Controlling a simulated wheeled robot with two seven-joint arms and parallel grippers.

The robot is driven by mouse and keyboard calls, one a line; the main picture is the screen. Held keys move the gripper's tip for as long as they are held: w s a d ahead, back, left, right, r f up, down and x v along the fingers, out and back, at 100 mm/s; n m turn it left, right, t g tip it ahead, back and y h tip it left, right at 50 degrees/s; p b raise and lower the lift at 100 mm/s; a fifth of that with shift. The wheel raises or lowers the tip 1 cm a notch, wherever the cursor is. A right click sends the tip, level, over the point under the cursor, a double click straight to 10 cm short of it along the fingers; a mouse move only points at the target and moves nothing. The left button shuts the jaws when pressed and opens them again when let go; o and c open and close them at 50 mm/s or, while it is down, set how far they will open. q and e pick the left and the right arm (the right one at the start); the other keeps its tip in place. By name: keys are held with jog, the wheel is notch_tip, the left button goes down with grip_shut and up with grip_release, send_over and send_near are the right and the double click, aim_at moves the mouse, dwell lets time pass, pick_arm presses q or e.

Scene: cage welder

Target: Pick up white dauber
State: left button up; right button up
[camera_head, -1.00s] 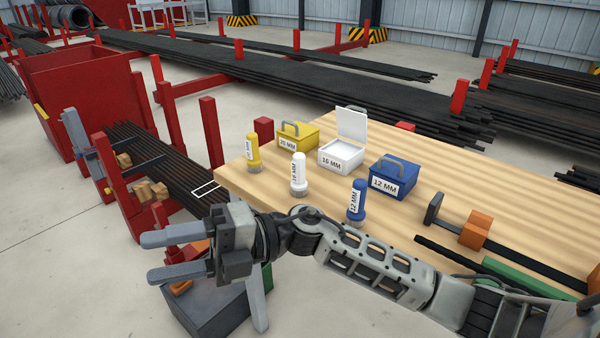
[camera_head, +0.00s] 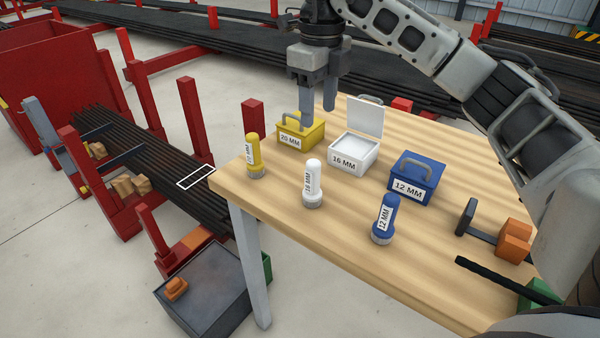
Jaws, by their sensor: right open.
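The white dauber (camera_head: 313,184), labelled 16 MM, stands upright on the wooden table (camera_head: 340,232) near its left front edge. The yellow dauber (camera_head: 254,156) stands to its left and the blue dauber (camera_head: 385,219) to its right. My right gripper (camera_head: 318,116) is open and empty, pointing down above the table. My left gripper is not in view.
Behind the daubers stand a yellow 20 MM box (camera_head: 301,131), an open white 16 MM box (camera_head: 354,151) and a blue 12 MM box (camera_head: 416,178). Black bars (camera_head: 150,160) lie left of the table.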

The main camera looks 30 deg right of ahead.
aim_at(313, 174)
jog(key=f, duration=0.9)
jog(key=shift+s+f, duration=0.15)
jog(key=shift+s, duration=0.2)
jog(key=f, duration=0.2)
jog(key=a+f+p, duration=0.1)
jog(key=f, duration=0.1)
jog(key=shift+f, duration=0.25)
jog(key=shift+w+f, duration=0.1)
jog(key=shift+f, duration=0.5)
jog(key=c, duration=1.1)
